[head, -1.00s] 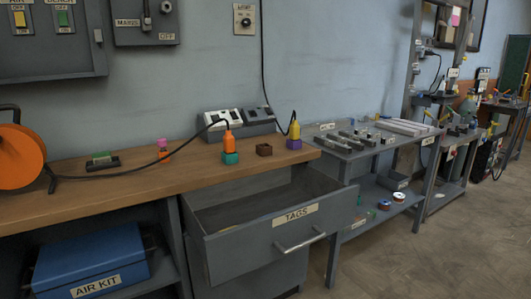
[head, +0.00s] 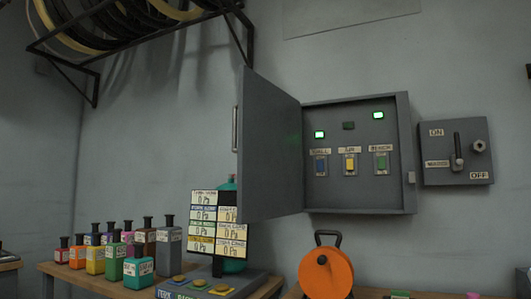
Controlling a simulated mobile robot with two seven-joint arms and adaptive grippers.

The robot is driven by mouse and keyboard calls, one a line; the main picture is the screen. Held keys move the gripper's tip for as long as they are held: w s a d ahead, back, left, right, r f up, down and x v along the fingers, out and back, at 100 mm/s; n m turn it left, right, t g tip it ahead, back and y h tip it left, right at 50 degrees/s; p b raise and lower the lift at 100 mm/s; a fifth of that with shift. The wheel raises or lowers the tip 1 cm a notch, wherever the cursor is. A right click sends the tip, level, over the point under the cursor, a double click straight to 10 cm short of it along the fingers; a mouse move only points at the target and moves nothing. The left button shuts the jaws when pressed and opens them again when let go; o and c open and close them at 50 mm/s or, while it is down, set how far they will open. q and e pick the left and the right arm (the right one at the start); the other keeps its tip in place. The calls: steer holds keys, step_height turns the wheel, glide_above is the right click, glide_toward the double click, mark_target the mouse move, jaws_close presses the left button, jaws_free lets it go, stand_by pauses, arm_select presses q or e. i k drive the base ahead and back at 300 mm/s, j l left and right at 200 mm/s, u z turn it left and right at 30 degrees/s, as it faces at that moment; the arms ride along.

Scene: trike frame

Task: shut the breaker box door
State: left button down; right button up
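The breaker box (head: 360,192) is a grey metal cabinet on the wall, right of the middle in the head view. Its door (head: 270,150) is hinged on the left side and stands wide open toward me, with a handle (head: 235,129) at its free edge. Inside are a blue, a yellow and a green switch under labels. Above them two lamps glow green-white and one between them is dark. Neither of my grippers shows in the head view.
A mains switch box (head: 456,152) hangs right of the breaker box. Below stand an orange reel (head: 326,272), a label board (head: 217,222) and a teal cylinder (head: 232,265) partly behind the board. Several coloured bottles (head: 138,262) stand on a bench at left. A tyre rack (head: 125,25) hangs upper left.

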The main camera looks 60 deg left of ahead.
mark_target(268, 138)
steer(key=k+j+u, duration=0.1)
steer(key=j, duration=0.3)
steer(key=k+j, duration=0.2)
steer(key=j, duration=0.25)
steer(key=k+j+u, duration=0.15)
steer(key=j, duration=0.25)
steer(key=k+j, duration=0.1)
steer(key=j, duration=0.35)
steer(key=k+j+u, duration=0.15)
steer(key=j, duration=0.3)
steer(key=i+j, duration=0.1)
steer(key=j, duration=0.2)
steer(key=i+j+u, duration=0.1)
steer(key=j, duration=0.25)
steer(key=i, duration=0.4)
